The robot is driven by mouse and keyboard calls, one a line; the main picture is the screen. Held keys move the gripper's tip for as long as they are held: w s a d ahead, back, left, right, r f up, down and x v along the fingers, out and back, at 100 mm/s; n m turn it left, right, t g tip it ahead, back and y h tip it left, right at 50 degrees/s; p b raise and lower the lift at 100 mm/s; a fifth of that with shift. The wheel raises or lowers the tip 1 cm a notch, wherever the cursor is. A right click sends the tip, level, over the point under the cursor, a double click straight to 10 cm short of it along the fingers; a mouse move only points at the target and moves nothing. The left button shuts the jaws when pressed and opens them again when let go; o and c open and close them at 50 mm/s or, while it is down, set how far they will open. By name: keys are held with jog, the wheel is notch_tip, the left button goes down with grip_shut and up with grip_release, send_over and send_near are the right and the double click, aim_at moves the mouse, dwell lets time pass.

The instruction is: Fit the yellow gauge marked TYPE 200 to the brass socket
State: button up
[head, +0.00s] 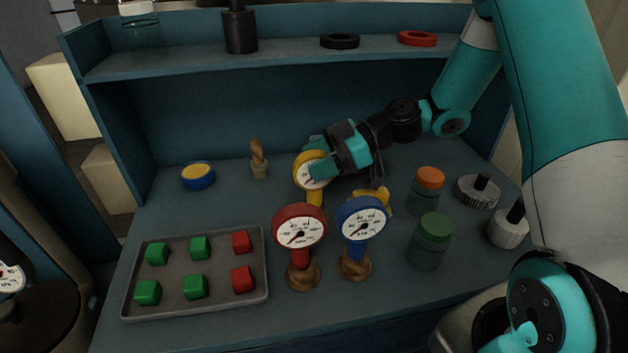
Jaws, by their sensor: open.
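A yellow-rimmed gauge (311,193) with a white dial stands upright toward the back middle of the blue bench. My gripper (318,160) is open at its dial, with the fingers overlapping the right part of the rim. I cannot tell whether they touch it. The gripper hides part of the dial, and any TYPE 200 mark is too small to read. Another yellow piece (378,194) shows behind the blue gauge, mostly hidden. I cannot pick out an empty brass socket in this view.
A red gauge (300,228) and a blue gauge (360,222) stand on brown bases in front. A grey tray (207,309) of green and red cubes lies left. Jars with orange (430,178) and green (435,227) lids stand right. The shelf (190,65) runs above.

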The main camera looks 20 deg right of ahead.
jog(key=shift+w+a+f, duration=0.1)
jog(key=shift+a+f, duration=0.05)
jog(key=shift+a, duration=0.2)
grip_shut()
